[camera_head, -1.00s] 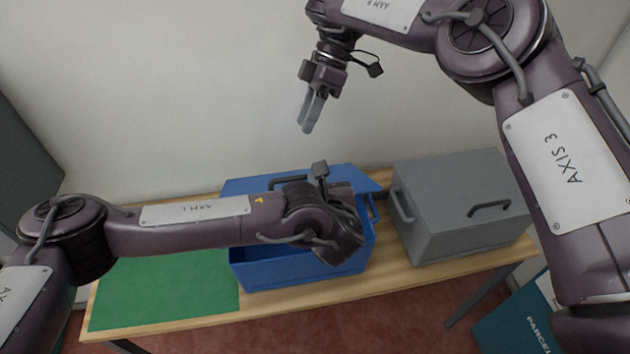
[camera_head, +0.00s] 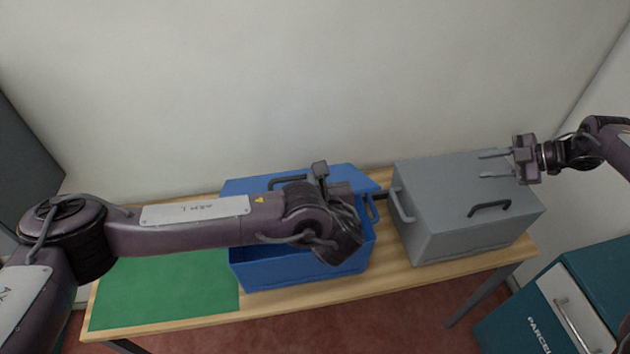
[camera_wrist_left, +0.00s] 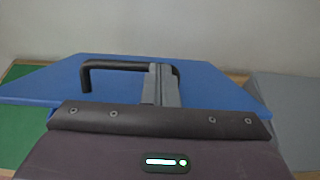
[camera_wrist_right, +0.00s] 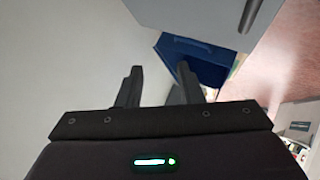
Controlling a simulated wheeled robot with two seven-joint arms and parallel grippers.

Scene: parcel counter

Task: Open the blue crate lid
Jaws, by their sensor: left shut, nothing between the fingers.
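The blue crate (camera_head: 300,277) stands on the table. Its blue lid (camera_head: 342,176) is raised at the back, and a dark strip of the interior shows below my left arm. The lid's dark handle (camera_head: 287,181) is partly hidden by that arm. In the left wrist view the lid (camera_wrist_left: 215,92) and handle (camera_wrist_left: 110,65) are close ahead. My left gripper (camera_wrist_left: 161,72) is shut and empty, its fingers overlapping the handle's right part; I cannot tell whether they touch. My right gripper (camera_head: 487,165) is open and empty over the grey box, away from the crate.
The grey box (camera_head: 450,225) with dark and grey handles stands right of the crate. A green mat (camera_head: 160,290) lies on the table (camera_head: 395,285) at left. A teal parcel cabinet (camera_head: 600,275) stands at lower right. A wall is behind.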

